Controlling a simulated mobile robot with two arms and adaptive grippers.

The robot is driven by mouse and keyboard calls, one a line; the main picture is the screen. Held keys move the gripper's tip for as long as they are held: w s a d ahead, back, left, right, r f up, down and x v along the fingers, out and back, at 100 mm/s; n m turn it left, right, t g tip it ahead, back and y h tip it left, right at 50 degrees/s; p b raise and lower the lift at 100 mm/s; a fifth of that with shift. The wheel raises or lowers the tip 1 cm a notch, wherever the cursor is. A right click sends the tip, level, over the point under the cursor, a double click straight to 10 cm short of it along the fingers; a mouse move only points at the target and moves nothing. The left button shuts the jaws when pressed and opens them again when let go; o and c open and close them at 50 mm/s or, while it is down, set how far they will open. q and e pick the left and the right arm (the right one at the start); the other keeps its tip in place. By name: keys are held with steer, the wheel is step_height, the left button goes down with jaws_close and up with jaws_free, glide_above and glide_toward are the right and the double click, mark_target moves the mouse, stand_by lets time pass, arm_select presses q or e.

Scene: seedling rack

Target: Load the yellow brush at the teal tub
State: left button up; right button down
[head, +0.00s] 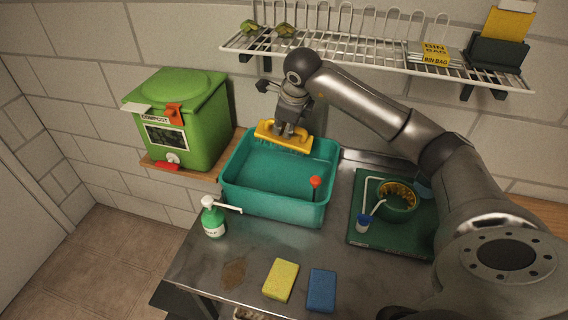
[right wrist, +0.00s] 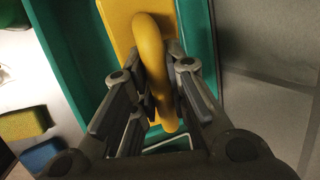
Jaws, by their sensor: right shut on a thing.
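The yellow brush (head: 284,138) is a flat block with pale bristles facing down and a looped handle. My right gripper (head: 290,122) is shut on its handle and holds it over the back part of the teal tub (head: 262,206). In the right wrist view the yellow handle (right wrist: 152,60) runs between the fingers, with the teal tub wall (right wrist: 205,50) beyond. Whether the bristles touch anything in the tub cannot be told. My left gripper is not in view.
A green compost bin (head: 192,110) stands left of the tub. A soap bottle (head: 213,220), yellow sponge (head: 281,280) and blue sponge (head: 321,291) sit in front. A green mat (head: 372,240) holds a round bowl (head: 397,205) at right. A wire rack (head: 340,52) hangs above.

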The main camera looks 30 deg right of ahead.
steer(key=shift+r, duration=0.15)
steer(key=shift+r+p, duration=1.2)
steer(key=shift+r, duration=0.75)
steer(key=shift+s+f, duration=0.1)
steer(key=shift+f, duration=0.05)
